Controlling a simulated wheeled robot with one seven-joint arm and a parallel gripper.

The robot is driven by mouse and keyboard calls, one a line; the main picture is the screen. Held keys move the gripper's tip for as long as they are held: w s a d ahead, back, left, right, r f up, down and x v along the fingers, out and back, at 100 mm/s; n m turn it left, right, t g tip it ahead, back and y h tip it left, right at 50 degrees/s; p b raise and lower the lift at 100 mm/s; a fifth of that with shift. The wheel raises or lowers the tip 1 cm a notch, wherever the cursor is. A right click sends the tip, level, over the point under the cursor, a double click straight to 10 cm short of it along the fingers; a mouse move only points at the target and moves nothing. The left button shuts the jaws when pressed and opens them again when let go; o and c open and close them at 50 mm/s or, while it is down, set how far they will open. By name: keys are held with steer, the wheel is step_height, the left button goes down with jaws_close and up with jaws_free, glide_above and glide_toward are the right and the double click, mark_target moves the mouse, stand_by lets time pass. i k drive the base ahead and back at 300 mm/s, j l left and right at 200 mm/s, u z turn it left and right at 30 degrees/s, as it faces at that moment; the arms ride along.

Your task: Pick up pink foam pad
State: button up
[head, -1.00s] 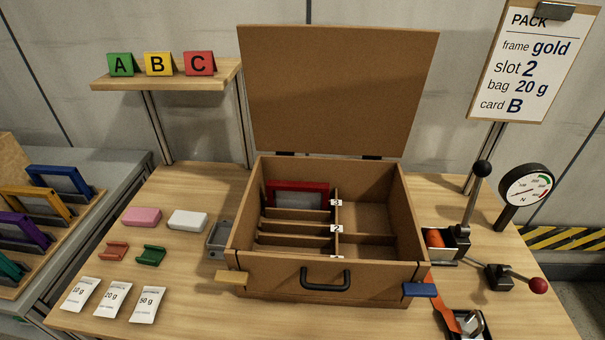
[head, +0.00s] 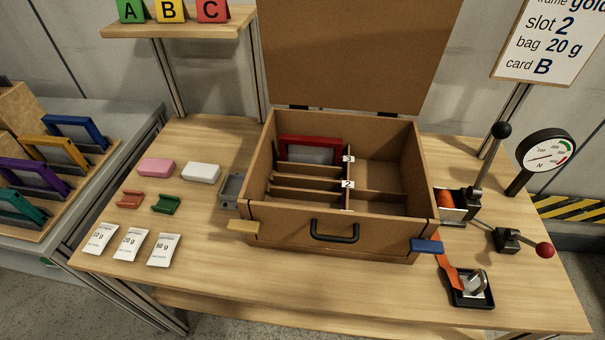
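The pink foam pad (head: 156,168) lies flat on the left part of the wooden table, left of a white pad (head: 201,173). Nothing covers it and nothing touches it. My gripper is not in the head view.
An open brown case (head: 290,228) with a red frame (head: 310,149) inside stands mid-table. Red (head: 130,200) and green (head: 166,204) clips and several bags (head: 131,244) lie in front of the pad. A grey tray (head: 231,188) sits beside the case. A shelf (head: 180,25) overhangs behind.

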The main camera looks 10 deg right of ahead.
mark_target(149, 168)
steer(key=i+j+u, duration=0.2)
steer(key=j, duration=0.2)
steer(key=i+j+u, duration=0.2)
steer(key=j, duration=0.15)
steer(key=i+j+u, duration=0.2)
steer(key=j, duration=0.15)
steer(key=k+j, duration=0.05)
